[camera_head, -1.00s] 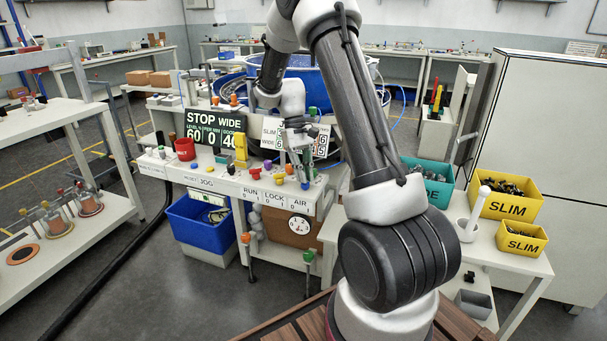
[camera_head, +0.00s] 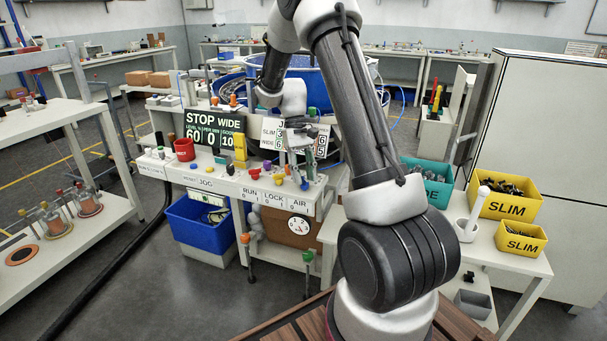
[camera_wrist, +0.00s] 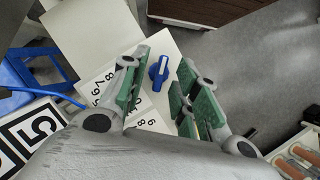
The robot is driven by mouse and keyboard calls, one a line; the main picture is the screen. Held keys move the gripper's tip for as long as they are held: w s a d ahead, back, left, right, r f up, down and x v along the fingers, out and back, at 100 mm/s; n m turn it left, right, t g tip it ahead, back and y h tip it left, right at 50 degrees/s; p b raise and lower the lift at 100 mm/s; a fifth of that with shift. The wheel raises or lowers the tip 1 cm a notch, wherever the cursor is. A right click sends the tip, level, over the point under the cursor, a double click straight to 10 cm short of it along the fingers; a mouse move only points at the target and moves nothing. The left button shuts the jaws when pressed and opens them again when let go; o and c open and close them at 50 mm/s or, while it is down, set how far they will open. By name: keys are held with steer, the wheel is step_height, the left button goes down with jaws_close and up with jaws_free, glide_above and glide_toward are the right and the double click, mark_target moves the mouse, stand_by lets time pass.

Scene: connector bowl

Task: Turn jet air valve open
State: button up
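A blue knob (camera_wrist: 159,73) with a raised bar grip sits on a white panel in the wrist view. In the head view it shows small on the bench's front panel (camera_head: 304,185), above the AIR label (camera_head: 300,203). My gripper (camera_wrist: 163,64) is open, its green-padded fingers on either side of the knob in the picture, with a gap to each. I cannot tell how far above the knob the fingertips are. In the head view my gripper (camera_head: 297,172) points down over the right part of the panel.
A STOP WIDE display (camera_head: 212,128) and a number board (camera_head: 270,131) stand behind the panel. A large blue bowl (camera_head: 318,88) is at the back. Yellow SLIM bins (camera_head: 507,206) stand right.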

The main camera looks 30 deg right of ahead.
steer(key=shift+r, duration=0.1)
steer(key=v, duration=1.1)
steer(key=shift+w+r, duration=0.2)
steer(key=shift+r, duration=0.15)
